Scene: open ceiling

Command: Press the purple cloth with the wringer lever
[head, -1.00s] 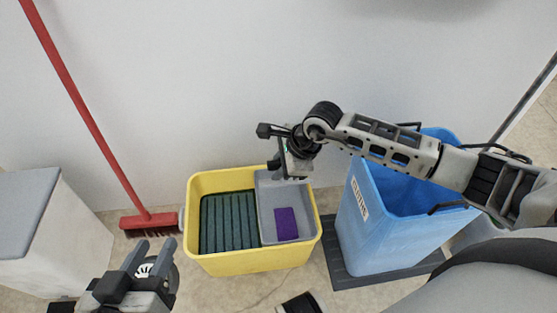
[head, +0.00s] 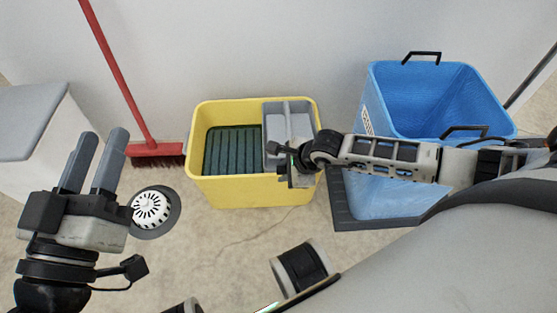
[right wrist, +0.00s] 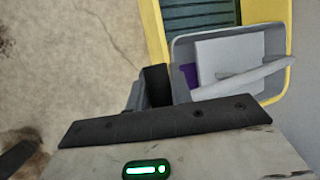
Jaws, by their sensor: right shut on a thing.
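The yellow bucket (head: 245,190) stands on the floor with a grey wringer basket (head: 268,160) in its right part. A light grey press plate (head: 297,125) and its lever (head: 286,112) lie low in the basket. The purple cloth (right wrist: 187,76) shows only as a small strip beside the plate in the right wrist view; the plate hides the rest. My right gripper (head: 289,177) is at the bucket's front edge, shut on the lever's near end; its fingertips are mostly hidden. The lever (right wrist: 245,78) also shows in the right wrist view. My left gripper (head: 103,138) is open and empty at left.
A red broom (head: 110,70) leans on the wall behind. A grey-lidded white bin (head: 40,150) is at far left. A round floor drain (head: 152,208) lies left of the bucket.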

